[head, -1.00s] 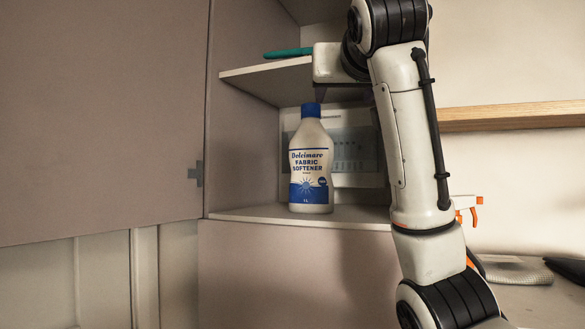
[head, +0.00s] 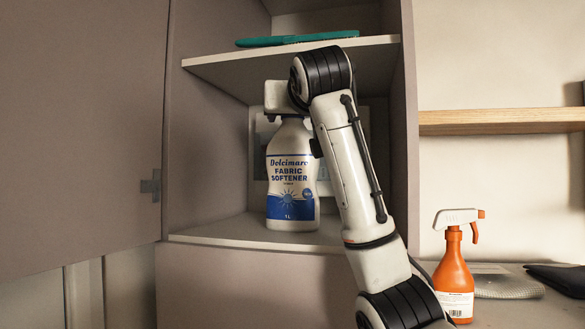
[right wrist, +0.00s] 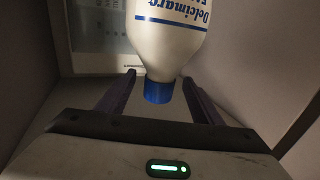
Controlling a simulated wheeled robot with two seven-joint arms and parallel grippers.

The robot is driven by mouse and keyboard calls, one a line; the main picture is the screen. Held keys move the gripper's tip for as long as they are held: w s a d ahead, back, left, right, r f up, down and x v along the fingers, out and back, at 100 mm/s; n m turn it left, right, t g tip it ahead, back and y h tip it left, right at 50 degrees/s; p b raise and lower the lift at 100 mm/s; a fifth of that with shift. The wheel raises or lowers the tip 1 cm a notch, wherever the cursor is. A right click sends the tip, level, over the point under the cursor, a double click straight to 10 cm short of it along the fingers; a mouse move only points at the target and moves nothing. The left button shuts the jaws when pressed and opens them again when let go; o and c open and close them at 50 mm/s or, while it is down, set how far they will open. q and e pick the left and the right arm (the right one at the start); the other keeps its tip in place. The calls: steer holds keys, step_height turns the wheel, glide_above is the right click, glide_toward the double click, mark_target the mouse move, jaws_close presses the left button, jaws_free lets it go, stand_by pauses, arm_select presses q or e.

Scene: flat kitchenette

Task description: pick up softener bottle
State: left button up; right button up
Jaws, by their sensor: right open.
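The softener bottle (head: 291,182) is white with a blue cap and a blue label band. It stands upright on the cabinet's lower shelf (head: 250,232) in the head view. My right gripper (head: 286,118) is at the bottle's top, and its body hides the cap there. In the right wrist view the bottle (right wrist: 168,45) appears upside down, with its blue cap between the two dark fingers of the open right gripper (right wrist: 158,80). Gaps show on both sides of the cap. My left gripper is in neither view.
An upper shelf (head: 230,68) with a flat teal item (head: 290,40) is close above my right gripper. The open cabinet door (head: 80,120) is at left. An orange spray bottle (head: 454,275) stands on the counter at right, below a wooden shelf (head: 500,120).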

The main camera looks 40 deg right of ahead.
steer(key=x, duration=0.2)
steer(key=shift+w+d+p, duration=0.15)
steer(key=shift+w+p, duration=0.1)
steer(key=shift+p, duration=0.05)
jaws_close()
steer(key=shift+r, duration=0.15)
